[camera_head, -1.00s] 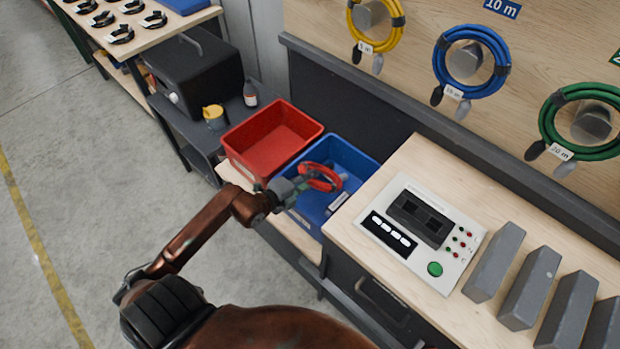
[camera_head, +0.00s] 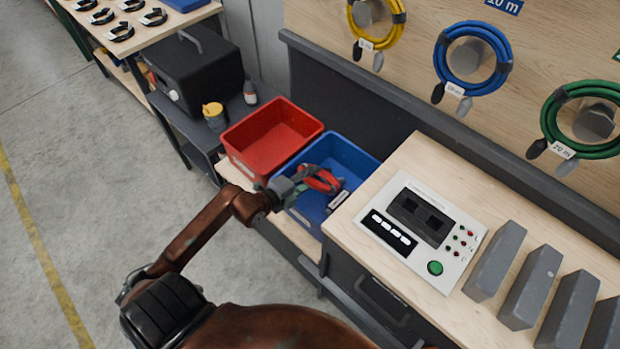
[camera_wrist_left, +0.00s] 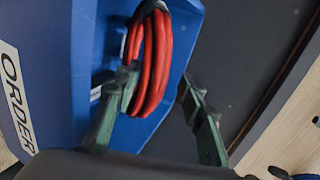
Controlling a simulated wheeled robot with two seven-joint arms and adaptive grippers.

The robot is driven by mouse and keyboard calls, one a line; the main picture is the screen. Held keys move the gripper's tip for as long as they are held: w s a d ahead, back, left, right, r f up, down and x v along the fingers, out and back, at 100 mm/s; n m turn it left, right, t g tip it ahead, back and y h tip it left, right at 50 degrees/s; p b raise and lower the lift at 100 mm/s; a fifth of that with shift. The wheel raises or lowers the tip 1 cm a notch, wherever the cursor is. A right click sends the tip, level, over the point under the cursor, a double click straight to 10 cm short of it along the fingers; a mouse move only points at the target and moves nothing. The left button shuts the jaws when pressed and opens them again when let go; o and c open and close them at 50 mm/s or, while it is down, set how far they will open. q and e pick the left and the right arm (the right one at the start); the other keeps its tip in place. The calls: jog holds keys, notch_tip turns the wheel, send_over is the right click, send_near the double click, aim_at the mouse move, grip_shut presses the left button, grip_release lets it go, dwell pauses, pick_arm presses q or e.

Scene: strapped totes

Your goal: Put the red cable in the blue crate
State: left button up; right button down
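The red cable (camera_head: 322,180) is a coiled bundle at the blue crate (camera_head: 361,157), over its interior in the head view. My left gripper (camera_head: 305,180) is at the crate's left side, beside the coil. In the left wrist view the fingers (camera_wrist_left: 157,84) stand wide apart. The red strands (camera_wrist_left: 154,66) lie between and beyond them, close to the left finger, against the blue crate (camera_wrist_left: 90,50). I cannot tell whether the coil touches that finger or rests on the crate floor. My right gripper is not in view.
A red crate (camera_head: 243,158) stands directly left of the blue one. To the right is a wooden bench with a control panel (camera_head: 460,262) and several grey blocks (camera_head: 530,288). Yellow, blue and green cables (camera_head: 598,90) hang on the board behind.

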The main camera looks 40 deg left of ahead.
pick_arm(q)
jog(key=shift+s+f, duration=0.25)
jog(key=shift+f, duration=0.45)
jog(key=shift+s, duration=0.45)
jog(key=r+v, duration=0.1)
jog(key=v, duration=1)
jog(key=shift+w+r, duration=0.2)
jog(key=shift+r, duration=0.2)
